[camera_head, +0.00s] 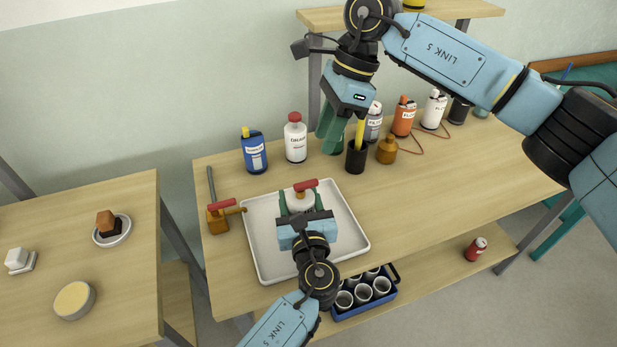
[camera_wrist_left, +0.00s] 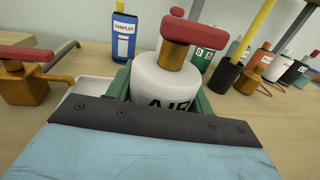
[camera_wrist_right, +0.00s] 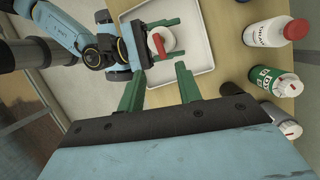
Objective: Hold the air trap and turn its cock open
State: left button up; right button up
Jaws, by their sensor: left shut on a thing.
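The air trap is a white cylinder lettered AIR (camera_wrist_left: 165,85) with a brass stem and a red cock handle (camera_wrist_left: 195,32) on top. In the head view the air trap (camera_head: 299,203) is over the white tray (camera_head: 357,243), its red handle (camera_head: 306,185) lying roughly left to right. My left gripper (camera_head: 300,206) is shut on its body, one green finger on each side. My right gripper (camera_head: 330,135) is up and behind, apart from the trap. In the right wrist view its fingers (camera_wrist_right: 158,88) are spread and empty, with the trap (camera_wrist_right: 163,39) beyond them.
A brass valve with a red handle (camera_head: 222,213) stands left of the tray. A blue bottle (camera_head: 254,153), a white red-capped bottle (camera_head: 295,139), a black cup (camera_head: 356,157) and a small brown bottle (camera_head: 387,150) line the back. The table's right part is mostly clear.

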aim_at(307, 182)
jog(key=a+f+m, duration=0.1)
jog(key=f+m, duration=0.2)
jog(key=m, duration=0.8)
jog(key=s+a+f+m, duration=0.1)
jog(key=f+m, duration=0.2)
jog(key=m, duration=0.8)
jog(key=a+f+m, duration=0.1)
jog(key=f+m, duration=0.1)
jog(key=m, duration=1)
jog(key=shift+s+f+y, duration=0.25)
jog(key=shift+f+y, duration=0.15)
jog(key=shift+d, duration=0.1)
grip_shut()
